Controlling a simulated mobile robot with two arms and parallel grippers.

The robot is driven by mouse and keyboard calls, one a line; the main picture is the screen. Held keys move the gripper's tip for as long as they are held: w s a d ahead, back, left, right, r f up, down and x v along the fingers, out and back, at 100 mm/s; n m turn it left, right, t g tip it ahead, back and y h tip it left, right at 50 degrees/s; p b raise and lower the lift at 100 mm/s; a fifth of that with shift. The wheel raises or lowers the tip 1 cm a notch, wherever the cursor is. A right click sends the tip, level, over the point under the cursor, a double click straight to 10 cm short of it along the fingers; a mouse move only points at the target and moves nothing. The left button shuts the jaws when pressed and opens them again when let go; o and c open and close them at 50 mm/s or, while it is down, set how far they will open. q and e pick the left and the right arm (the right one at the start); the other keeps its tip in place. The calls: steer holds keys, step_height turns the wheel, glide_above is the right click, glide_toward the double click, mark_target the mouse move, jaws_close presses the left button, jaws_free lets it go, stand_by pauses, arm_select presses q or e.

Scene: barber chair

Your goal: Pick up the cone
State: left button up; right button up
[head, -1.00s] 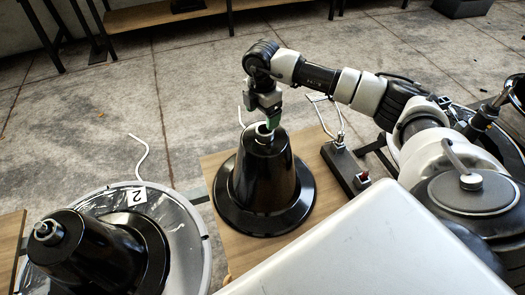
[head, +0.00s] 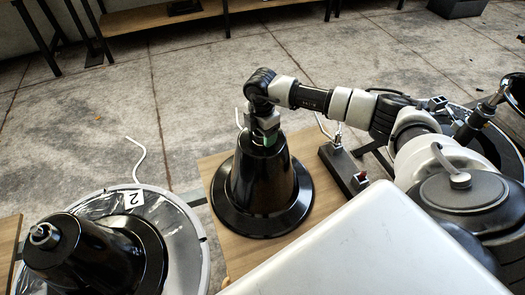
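A glossy black cone (head: 262,185) with a wide round flange stands upright on a wooden board (head: 222,246) in the middle of the head view. My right gripper (head: 265,143) points down at the cone's top and covers the metal tip there. I cannot tell from this view whether its fingers are closed on the tip. A second black cone (head: 88,255) lies tilted on a round silver disc at the lower left. My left gripper is not in view.
The silver disc (head: 186,225) carries a tag marked 2. A dark box with levers (head: 343,170) stands right of the upright cone. A pale flat panel (head: 375,250) fills the lower right. The tiled floor behind is mostly clear.

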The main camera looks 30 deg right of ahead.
jaws_close()
steer(key=shift+r, duration=0.1)
stand_by(0.3)
